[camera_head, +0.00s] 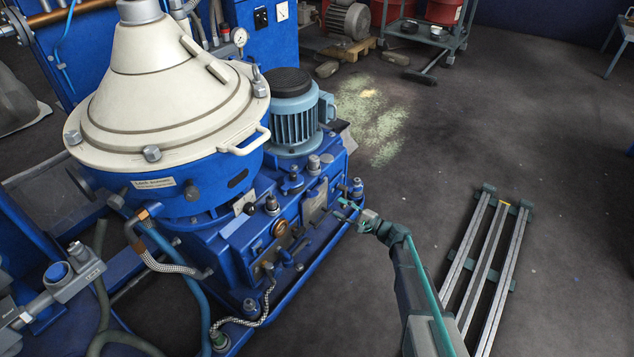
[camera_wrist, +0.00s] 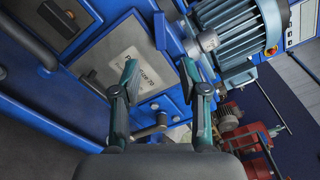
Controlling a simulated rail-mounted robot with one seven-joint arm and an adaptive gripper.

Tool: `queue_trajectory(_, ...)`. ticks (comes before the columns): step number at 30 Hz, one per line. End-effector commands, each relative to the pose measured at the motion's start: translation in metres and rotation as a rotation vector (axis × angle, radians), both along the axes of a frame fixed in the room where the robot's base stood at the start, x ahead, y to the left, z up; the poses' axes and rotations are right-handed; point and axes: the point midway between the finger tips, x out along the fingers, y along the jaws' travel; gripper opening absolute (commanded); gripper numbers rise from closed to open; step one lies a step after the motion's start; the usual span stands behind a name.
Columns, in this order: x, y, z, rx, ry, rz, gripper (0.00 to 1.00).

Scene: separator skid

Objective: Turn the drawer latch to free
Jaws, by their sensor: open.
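The blue separator skid (camera_head: 235,245) fills the left of the head view. A grey metal plate (camera_head: 314,204) sits on its right-hand side. In the wrist view, a grey panel (camera_wrist: 108,50) with a pale label plate lies ahead and to the left. A short grey cylindrical lever (camera_wrist: 150,130) shows between my fingers, low in the wrist view, partly hidden by them. I cannot tell for sure whether it is the drawer latch or which way it is turned. My gripper (camera_wrist: 158,75) is open and empty, close to the skid's right side (camera_head: 350,208).
A blue-grey motor (camera_head: 292,118) stands behind the plate, next to the cream separator bowl (camera_head: 165,85). Metal rails (camera_head: 488,255) lie on the floor at right. A cart (camera_head: 430,35) stands at the back. The floor between is mostly clear, with a yellowish spill.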

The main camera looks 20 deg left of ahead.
Motion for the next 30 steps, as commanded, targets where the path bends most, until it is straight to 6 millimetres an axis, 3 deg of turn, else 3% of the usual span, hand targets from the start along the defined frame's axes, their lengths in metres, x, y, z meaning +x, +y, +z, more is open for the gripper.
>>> queue_trajectory(5, 0.004, 0.011, -0.002, -0.006, -0.032, -0.001, 0.44)
queue_trajectory(21, 0.026, 0.091, -0.002, -0.006, -0.03, 0.0, 0.44)
queue_trajectory(30, 0.029, 0.104, 0.0, -0.006, -0.029, -0.002, 0.44)
